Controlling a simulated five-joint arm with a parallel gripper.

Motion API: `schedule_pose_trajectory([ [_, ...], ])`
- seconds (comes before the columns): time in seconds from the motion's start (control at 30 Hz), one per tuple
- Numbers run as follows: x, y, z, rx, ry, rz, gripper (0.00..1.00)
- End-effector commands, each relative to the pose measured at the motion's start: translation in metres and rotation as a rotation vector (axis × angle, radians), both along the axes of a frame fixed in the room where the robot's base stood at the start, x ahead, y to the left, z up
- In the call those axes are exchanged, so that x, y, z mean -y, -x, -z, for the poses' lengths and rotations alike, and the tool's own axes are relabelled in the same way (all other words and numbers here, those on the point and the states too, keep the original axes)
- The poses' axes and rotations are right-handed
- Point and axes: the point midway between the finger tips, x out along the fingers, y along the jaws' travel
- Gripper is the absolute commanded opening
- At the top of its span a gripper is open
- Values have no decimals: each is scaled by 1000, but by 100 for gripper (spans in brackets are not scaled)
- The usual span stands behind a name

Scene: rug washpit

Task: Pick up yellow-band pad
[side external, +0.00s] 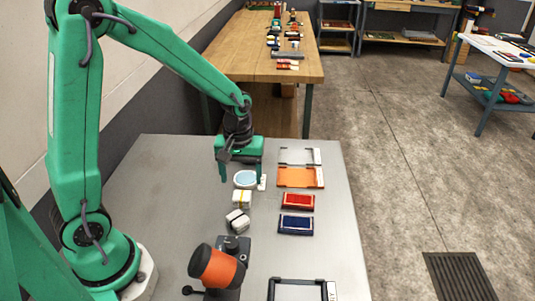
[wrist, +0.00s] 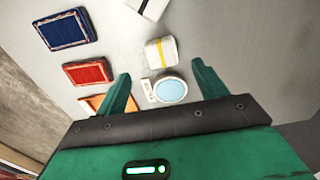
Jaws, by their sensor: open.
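The yellow-band pad (side external: 242,201) is a small white block with a yellow band, lying on the grey metal table. In the wrist view the yellow-band pad (wrist: 160,53) lies just beyond the fingertips, roughly centred between them. My gripper (side external: 241,178) is open and empty, pointing down over the round light-blue disc (side external: 245,179), behind the pad in the side view. In the wrist view my gripper (wrist: 161,72) has its fingers spread either side of the disc (wrist: 171,90). Nothing hides the pad.
A second white block with a dark band (side external: 237,220) lies close to the pad. Red (side external: 297,201) and blue (side external: 296,225) pads and an orange tray (side external: 300,177) are to the right. An orange-and-black device (side external: 217,267) stands in front. Bare table (side external: 335,235) lies at the right edge.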

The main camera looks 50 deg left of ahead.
Motion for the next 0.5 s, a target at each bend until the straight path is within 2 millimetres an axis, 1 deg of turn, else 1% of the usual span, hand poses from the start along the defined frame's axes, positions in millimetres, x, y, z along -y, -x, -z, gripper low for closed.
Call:
schedule_pose_trajectory([
  [0.17,0,0,3,-1,0,0,71],
  [0.4,0,0,21,-1,0,1,71],
  [0.5,0,0,25,0,0,1,71],
])
